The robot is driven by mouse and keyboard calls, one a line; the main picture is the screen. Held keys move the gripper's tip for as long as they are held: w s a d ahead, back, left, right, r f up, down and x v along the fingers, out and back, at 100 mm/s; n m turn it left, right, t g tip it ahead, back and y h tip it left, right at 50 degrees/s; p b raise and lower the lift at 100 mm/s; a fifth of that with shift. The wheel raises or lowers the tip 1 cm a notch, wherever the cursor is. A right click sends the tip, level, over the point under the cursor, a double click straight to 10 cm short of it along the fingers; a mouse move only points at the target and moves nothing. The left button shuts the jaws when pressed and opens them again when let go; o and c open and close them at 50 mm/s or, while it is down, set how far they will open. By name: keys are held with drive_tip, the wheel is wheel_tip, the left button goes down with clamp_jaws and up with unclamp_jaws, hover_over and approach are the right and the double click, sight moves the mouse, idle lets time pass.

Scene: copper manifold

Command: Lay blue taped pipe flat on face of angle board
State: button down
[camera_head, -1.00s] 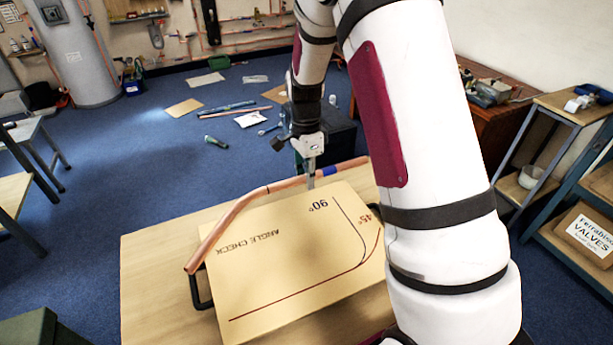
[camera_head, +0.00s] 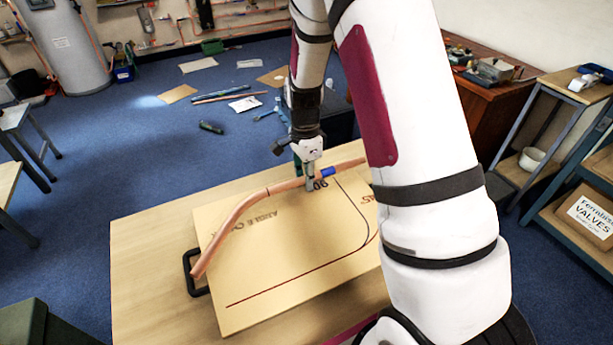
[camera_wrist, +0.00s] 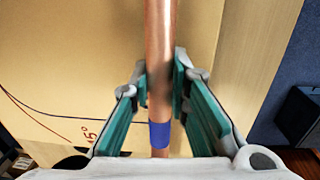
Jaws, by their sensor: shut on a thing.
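The blue taped pipe (camera_head: 245,209) is a bent copper tube with a band of blue tape near my gripper. My gripper (camera_head: 310,184) is shut on its straight part, beside the tape. In the wrist view the pipe (camera_wrist: 159,45) runs between both fingers (camera_wrist: 165,85), with the blue tape (camera_wrist: 160,135) nearer the palm. The angle board (camera_head: 285,270) is a tan panel marked "ANGLE CHECK", with 90° and 45° lines. The pipe lies across or just above the board's far part, its bent end near the left edge. I cannot tell whether it touches the face. My arm hides the pipe's right end.
The board is on a wooden table (camera_head: 150,270), with a black handle (camera_head: 194,272) at its left edge. A shelf with a valves box (camera_head: 590,217) stands at right. Papers and pipes (camera_head: 222,96) lie on the blue floor beyond.

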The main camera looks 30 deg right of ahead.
drive_tip(key=shift+s+f, duration=0.25)
drive_tip(key=shift+f, duration=0.35)
drive_tip(key=c, duration=1.4)
unclamp_jaws()
drive_tip(key=shift+f, duration=0.1)
drive_tip(key=shift+o, duration=0.2)
drive_tip(key=o, duration=0.6)
drive_tip(key=shift+w, duration=0.1)
drive_tip(key=shift+w+r, duration=0.1)
drive_tip(key=shift+r, duration=0.15)
drive_tip(key=shift+r+p, duration=1.95)
drive_tip(key=shift+r, duration=1.55)
